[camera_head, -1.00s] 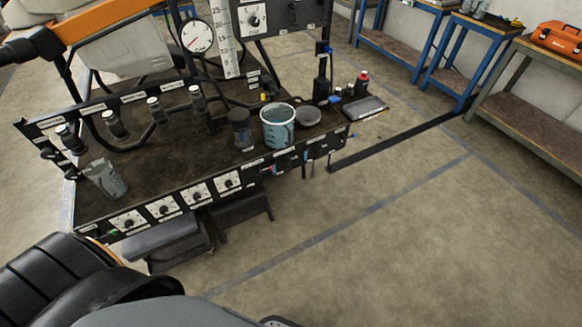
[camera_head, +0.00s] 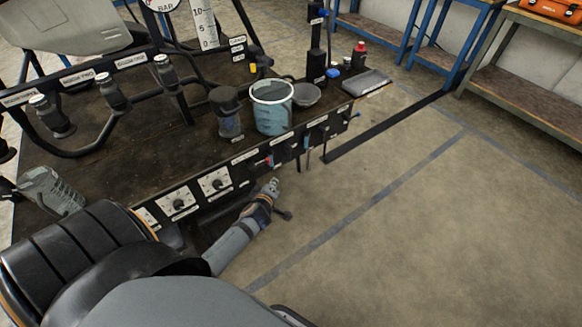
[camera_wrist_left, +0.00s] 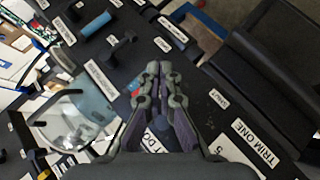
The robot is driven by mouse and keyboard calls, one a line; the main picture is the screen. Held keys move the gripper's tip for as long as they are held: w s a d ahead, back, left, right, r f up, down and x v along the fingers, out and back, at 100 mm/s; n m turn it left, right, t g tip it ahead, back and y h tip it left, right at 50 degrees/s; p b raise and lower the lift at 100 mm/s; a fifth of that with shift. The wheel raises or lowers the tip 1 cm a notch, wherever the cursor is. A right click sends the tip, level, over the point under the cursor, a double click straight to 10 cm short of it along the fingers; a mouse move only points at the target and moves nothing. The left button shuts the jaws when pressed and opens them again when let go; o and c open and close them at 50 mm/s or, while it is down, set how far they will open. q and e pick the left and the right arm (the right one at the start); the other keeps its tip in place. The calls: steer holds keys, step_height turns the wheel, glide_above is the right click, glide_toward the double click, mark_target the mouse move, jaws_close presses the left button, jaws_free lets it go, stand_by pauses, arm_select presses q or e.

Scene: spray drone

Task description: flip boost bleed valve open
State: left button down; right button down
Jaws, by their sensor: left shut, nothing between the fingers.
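The front panel (camera_head: 235,171) of the bench carries a row of small valve levers and labels, too small to read for certain, so I cannot tell which is the boost bleed valve. In the left wrist view a red lever (camera_wrist_left: 135,87), a black lever (camera_wrist_left: 119,46) and a blue lever (camera_wrist_left: 96,24) show on it. My left gripper (camera_head: 275,187) is in front of the panel, below the lever row; its shut, empty fingers (camera_wrist_left: 160,66) also show in the wrist view, beside the red lever. I cannot tell whether they touch anything. My right gripper is out of view.
A bucket of bluish liquid (camera_head: 272,108), a dark jar (camera_head: 227,115) and a grey bowl (camera_head: 306,95) stand on the bench behind the levers. Dial knobs (camera_head: 178,203) sit left of my gripper. The floor to the right is clear.

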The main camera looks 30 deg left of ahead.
arm_select(q)
steer(key=w+r, duration=0.1)
steer(key=w+r+n+t, duration=0.1)
steer(key=r, duration=0.1)
steer(key=shift+d, duration=0.1)
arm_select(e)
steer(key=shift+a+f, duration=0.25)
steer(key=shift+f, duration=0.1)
